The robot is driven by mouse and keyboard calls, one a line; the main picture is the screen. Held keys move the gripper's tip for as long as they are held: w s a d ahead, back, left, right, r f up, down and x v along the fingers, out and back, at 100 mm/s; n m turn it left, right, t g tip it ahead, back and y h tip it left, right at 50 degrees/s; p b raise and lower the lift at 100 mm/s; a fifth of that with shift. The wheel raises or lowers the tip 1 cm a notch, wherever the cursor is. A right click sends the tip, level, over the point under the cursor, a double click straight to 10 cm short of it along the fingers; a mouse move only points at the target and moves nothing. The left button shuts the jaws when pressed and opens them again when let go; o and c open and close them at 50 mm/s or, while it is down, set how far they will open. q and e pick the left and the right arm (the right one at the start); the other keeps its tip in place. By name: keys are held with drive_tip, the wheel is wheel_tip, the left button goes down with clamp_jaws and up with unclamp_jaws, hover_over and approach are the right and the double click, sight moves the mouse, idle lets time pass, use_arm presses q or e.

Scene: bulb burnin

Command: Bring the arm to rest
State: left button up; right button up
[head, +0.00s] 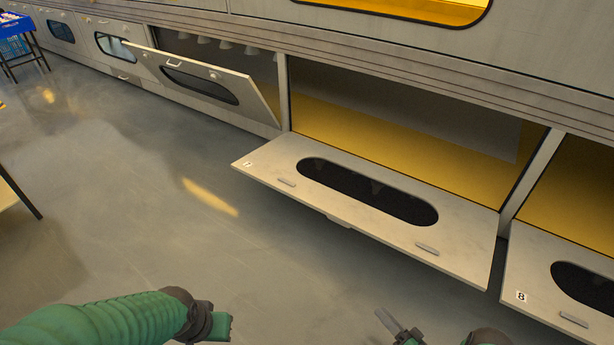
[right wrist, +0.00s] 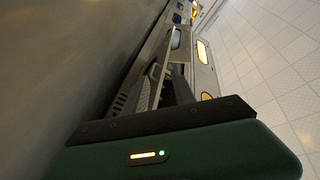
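My right gripper (head: 396,327) shows at the bottom edge of the head view, low in front of the open hatch. A grey finger points up and left, and nothing is seen held in it. In the right wrist view its green housing fills the bottom, and its finger gap is not clear. My left arm (head: 110,318) comes in green from the lower left. Its dark wrist and green end (head: 222,326) hang over the floor, and its fingers are not clearly seen. Both arms are apart from the hatches.
A hatch door (head: 268,175) with an oval window hangs open and flat. Door 8 (head: 535,262) is also open at the right. A tilted door (head: 200,80) stands partly open at the left. A blue crate (head: 14,25) stands far left. The grey floor between is clear.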

drive_tip(key=w+d+r+n+g+h+p, duration=0.1)
drive_tip(key=w+d+r+g+h+p, duration=0.2)
drive_tip(key=w+r, duration=0.5)
drive_tip(key=w+d+r+n+g+h+p, duration=0.1)
drive_tip(key=w+d+r+h+p, duration=0.2)
drive_tip(key=r, duration=0.8)
drive_tip(key=s+a+r+g+h+p, duration=0.2)
drive_tip(key=s+r, duration=0.2)
drive_tip(key=r, duration=0.3)
drive_tip(key=s+a+r+g+h+p, duration=0.2)
drive_tip(key=s+r, duration=0.2)
drive_tip(key=r, duration=0.3)
drive_tip(key=s+a+r+g+p, duration=0.25)
drive_tip(key=s+r, duration=0.25)
drive_tip(key=s, duration=0.4)
drive_tip(key=s+a+r+g+p, duration=0.2)
drive_tip(key=s+a+r, duration=0.25)
drive_tip(key=s, duration=0.55)
drive_tip(key=w+p+v, duration=0.2)
drive_tip(key=p+v, duration=1)
drive_tip(key=w+r+p+v, duration=0.1)
drive_tip(key=w+p+v, duration=0.2)
drive_tip(key=p+v, duration=0.9)
drive_tip(key=w+p+v, duration=0.2)
drive_tip(key=p+v, duration=0.9)
drive_tip(key=p, duration=0.1)
drive_tip(key=shift+w+d+r+n+p, duration=0.2)
drive_tip(key=shift+w+r+n+p, duration=0.2)
drive_tip(key=shift+w+r, duration=0.3)
drive_tip(key=shift+r, duration=0.1)
